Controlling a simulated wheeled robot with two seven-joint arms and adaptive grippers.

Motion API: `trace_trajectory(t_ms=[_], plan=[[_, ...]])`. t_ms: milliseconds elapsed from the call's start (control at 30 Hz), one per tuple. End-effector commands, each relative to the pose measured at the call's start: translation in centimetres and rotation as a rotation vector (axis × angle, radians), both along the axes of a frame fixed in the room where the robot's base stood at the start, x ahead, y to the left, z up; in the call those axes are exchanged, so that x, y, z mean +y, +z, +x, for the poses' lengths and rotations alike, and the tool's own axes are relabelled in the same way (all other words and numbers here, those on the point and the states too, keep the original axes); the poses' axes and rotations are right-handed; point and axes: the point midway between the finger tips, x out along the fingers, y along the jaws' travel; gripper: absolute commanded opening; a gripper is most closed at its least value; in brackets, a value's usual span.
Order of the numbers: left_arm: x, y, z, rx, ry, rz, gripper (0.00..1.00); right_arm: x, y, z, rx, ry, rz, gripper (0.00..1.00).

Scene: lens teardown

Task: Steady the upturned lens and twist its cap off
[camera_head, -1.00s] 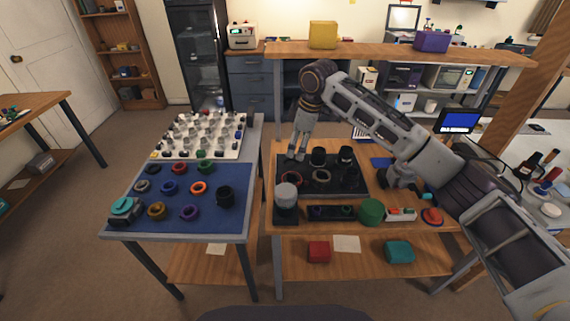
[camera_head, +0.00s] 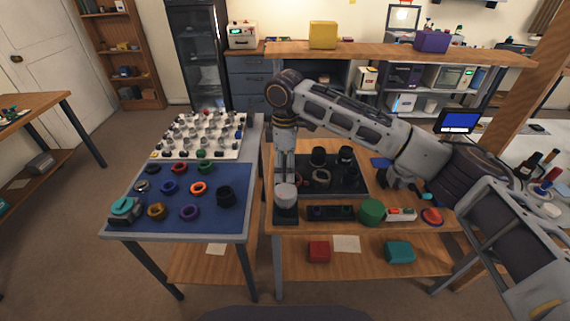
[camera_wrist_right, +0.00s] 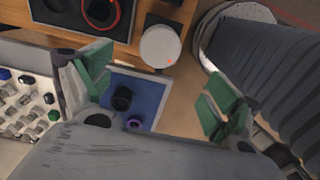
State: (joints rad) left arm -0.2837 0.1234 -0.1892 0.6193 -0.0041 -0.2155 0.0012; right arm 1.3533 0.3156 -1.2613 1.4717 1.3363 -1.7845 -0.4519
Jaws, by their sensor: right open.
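A pale grey, round-topped cylinder (camera_head: 286,194), apparently the upturned lens with its cap, stands upright on a black base at the wooden table's front left corner. In the right wrist view its round top (camera_wrist_right: 160,46) shows a small orange dot. My right gripper (camera_head: 285,172) points down just above and behind it in the head view, apart from it as far as I can tell. In the right wrist view the gripper (camera_wrist_right: 157,88) is wide open, with green pads and nothing between them. My left gripper is not in view.
A black tray (camera_head: 345,187) with rings and dark lens parts lies behind. A dark holder (camera_head: 331,212), a green cylinder (camera_head: 372,211) and a red button (camera_head: 432,215) stand to the right. The blue mat (camera_head: 150,212) at left holds several coloured rings and a black lens part (camera_head: 226,196).

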Motion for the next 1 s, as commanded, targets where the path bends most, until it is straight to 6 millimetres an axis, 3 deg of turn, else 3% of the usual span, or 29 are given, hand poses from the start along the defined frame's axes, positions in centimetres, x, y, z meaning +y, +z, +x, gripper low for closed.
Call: trace_trajectory(t_ms=[367,1000], plan=[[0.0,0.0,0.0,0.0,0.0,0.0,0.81,0.0,-2.5,0.0,0.001,-0.001,-0.001,0.9],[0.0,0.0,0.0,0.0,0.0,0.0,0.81,-0.1,-10.0,0.0,0.001,-0.002,-0.001,0.9]])
